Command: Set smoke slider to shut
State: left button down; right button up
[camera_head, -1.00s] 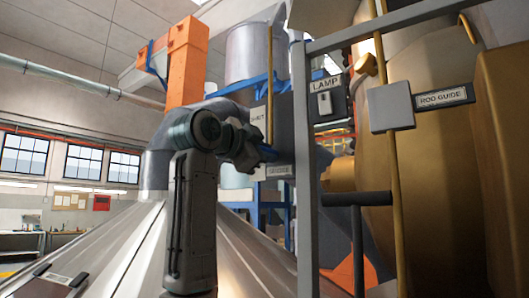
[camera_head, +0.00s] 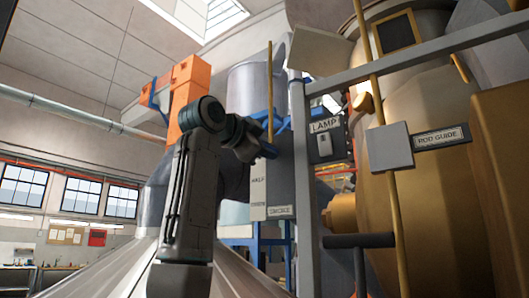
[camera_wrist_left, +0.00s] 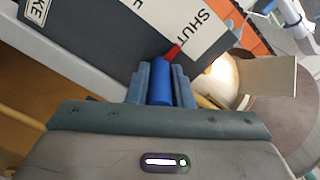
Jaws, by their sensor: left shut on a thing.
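The smoke slider shows in the left wrist view as a blue handle (camera_wrist_left: 160,85) with a red pointer (camera_wrist_left: 174,51). My left gripper (camera_wrist_left: 161,88) is shut on the handle, one finger on each side. The pointer tip lies beside the lower end of the word SHUT on the white scale (camera_wrist_left: 200,30). In the head view the left gripper (camera_head: 262,150) is at the upper part of the scale plate (camera_head: 258,195). HALF and a lower word show below it. The gripper hides the SHUT mark there. The SMOKE label (camera_head: 280,211) is at the plate's foot. My right gripper is not in view.
A brass rod (camera_head: 388,180) passes the ROD GUIDE plate (camera_head: 442,137).

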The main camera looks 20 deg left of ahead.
pick_arm(q)
jog(key=c, duration=1.5)
grip_release()
jog(key=shift+s+a+r, duration=0.1)
jog(key=shift+r, duration=0.25)
jog(key=shift+o, duration=1)
jog(key=shift+f, duration=0.1)
jog(key=shift+s+f+b, duration=0.15)
jog(key=shift+b, duration=0.15)
jog(key=b+v, duration=0.5)
jog(key=v, duration=0.5)
jog(key=shift+s+b, duration=0.15)
jog(key=shift+b, duration=0.25)
